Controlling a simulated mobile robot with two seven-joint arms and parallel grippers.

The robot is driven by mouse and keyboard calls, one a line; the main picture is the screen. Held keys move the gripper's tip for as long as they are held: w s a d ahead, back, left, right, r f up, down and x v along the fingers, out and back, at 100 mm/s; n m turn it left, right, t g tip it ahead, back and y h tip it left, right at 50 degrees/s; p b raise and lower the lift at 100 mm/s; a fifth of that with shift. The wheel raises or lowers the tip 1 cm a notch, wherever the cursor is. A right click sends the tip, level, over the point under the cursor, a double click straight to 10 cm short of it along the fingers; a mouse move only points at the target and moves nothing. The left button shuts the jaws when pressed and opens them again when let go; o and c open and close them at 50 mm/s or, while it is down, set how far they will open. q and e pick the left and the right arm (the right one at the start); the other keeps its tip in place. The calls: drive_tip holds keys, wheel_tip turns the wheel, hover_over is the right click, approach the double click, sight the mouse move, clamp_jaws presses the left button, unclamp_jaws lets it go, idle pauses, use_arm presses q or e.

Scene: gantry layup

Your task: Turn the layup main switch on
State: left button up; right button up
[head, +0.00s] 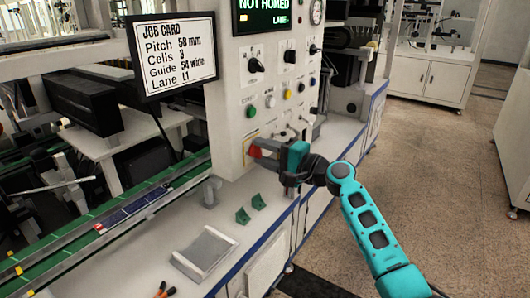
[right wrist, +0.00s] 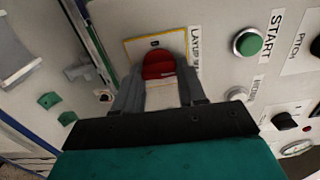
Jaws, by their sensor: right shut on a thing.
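The layup main switch is a red knob (head: 255,152) on a yellow-edged plate low on the white control panel. In the right wrist view the red knob (right wrist: 158,66) sits between the fingertips, with a partly covered "LAYUP" label beside it. My right gripper (head: 262,151) reaches in from the right and is shut on the knob; its fingers (right wrist: 158,84) lie on either side of it. The fingers hide part of the knob, and I cannot read its on or off position. My left gripper is not in view.
The control panel (head: 231,98) carries other knobs and buttons, including a green START button (right wrist: 248,42) close to the gripper. A job card screen (head: 172,58) hangs at the left. A grey tray (head: 204,253) and green blocks (head: 243,215) lie on the bench below.

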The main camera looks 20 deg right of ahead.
drive_tip(key=o, duration=0.9)
drive_tip(key=shift+o, duration=0.8)
drive_tip(key=b+v, duration=0.1)
drive_tip(key=v, duration=1.2)
drive_tip(key=shift+f, duration=0.1)
